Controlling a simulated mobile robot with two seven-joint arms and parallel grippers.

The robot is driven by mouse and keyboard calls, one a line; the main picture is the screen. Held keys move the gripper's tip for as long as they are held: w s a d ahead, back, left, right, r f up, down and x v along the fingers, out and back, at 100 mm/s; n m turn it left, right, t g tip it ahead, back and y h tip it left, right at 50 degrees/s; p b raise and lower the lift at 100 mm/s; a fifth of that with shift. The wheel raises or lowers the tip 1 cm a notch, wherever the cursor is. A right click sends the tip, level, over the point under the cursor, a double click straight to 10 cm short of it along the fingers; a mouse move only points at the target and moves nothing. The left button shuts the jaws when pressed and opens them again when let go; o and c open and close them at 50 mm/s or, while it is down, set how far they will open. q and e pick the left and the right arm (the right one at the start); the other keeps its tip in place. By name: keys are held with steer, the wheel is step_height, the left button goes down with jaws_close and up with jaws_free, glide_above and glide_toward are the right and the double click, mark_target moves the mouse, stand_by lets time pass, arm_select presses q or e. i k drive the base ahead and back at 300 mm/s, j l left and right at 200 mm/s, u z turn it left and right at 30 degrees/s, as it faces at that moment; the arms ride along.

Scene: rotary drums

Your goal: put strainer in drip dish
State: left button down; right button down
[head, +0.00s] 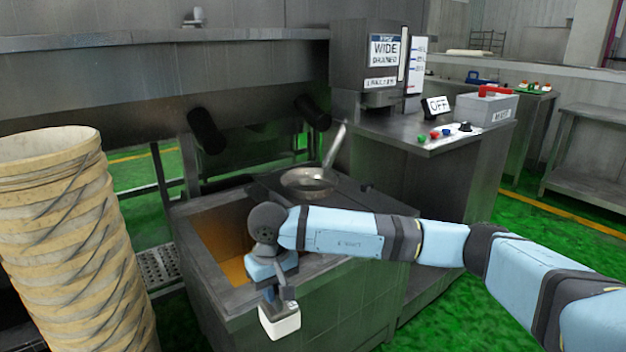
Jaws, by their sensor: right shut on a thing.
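A shallow round metal vessel (310,182) rests on the dark top behind the open vat. A long metal handle (335,147) rises from it, leaning up and to the right. It may be the strainer; I cannot make out a mesh or a separate drip dish under it. My right gripper (281,310) hangs low in front of the vat, nearer than the metal vessel and apart from it. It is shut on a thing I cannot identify. A small white block shows at its end; I cannot tell whether it is held or part of the gripper. My left gripper is out of view.
The open vat (205,275) has an orange inside. A stack of tan ribbed baskets (70,240) stands at left. Behind right is a steel counter with an OFF sign (437,106), coloured buttons and a grey box (487,108) with a red handle. Green floor shows at right.

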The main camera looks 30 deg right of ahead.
mark_target(314, 190)
steer(key=l+u, duration=0.2)
steer(key=l, duration=1.65)
